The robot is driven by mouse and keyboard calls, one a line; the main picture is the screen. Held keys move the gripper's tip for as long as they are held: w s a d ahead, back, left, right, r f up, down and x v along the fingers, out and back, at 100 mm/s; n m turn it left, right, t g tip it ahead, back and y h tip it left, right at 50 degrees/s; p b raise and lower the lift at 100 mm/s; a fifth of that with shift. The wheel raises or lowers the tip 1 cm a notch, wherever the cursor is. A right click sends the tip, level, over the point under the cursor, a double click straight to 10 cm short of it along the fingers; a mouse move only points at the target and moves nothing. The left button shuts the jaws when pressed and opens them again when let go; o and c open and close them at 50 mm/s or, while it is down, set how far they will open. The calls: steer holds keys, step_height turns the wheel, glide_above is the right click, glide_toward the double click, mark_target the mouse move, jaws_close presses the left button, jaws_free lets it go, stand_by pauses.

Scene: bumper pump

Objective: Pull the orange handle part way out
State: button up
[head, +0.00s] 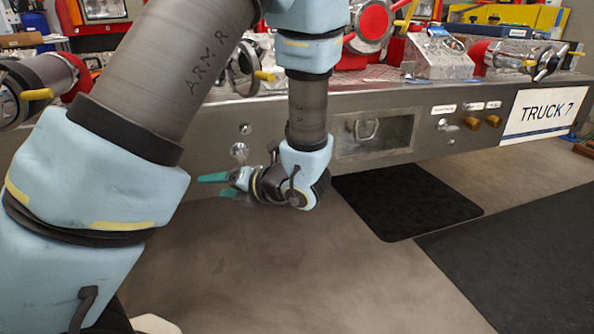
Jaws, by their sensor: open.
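Two orange-brown pull knobs stick out of the front face of the steel bumper (440,150), under small labels at the right. One is the left knob (473,123) and the other is the right knob (493,121). I cannot tell which one is the orange handle. My gripper (212,185) has teal fingers that point left, low in front of the bumper's left part. Its fingers are apart with nothing visible between them. It is well to the left of both knobs and touches neither.
A silver switch (446,125) sits left of the knobs, and a TRUCK 7 sign (542,112) is to their right. A recessed window (375,133) lies between my wrist and the knobs. Yellow-levered valves (530,62) stand on top. Black mats (405,200) cover the floor.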

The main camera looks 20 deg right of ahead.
steer(key=d+m+t+h, duration=0.1)
steer(key=d+m, duration=0.1)
steer(key=d, duration=0.1)
steer(key=d+m+t+h, duration=0.1)
steer(key=d+m+t, duration=0.1)
steer(key=d+m, duration=0.1)
steer(key=s+d+r+m+t+h, duration=0.1)
steer(key=d+m+h, duration=0.1)
steer(key=d, duration=0.2)
steer(key=shift+m, duration=0.4)
steer(key=s+d+m+t+h, duration=0.35)
steer(key=d+m+h, duration=0.3)
steer(key=d, duration=0.25)
steer(key=shift+m+g, duration=0.55)
steer(key=w, duration=0.3)
steer(key=w+d+b, duration=0.1)
steer(key=w, duration=0.2)
steer(key=w+d+b, duration=0.1)
steer(key=w, duration=0.3)
steer(key=shift+w+r, duration=0.1)
steer(key=shift+r, duration=0.1)
jaws_close()
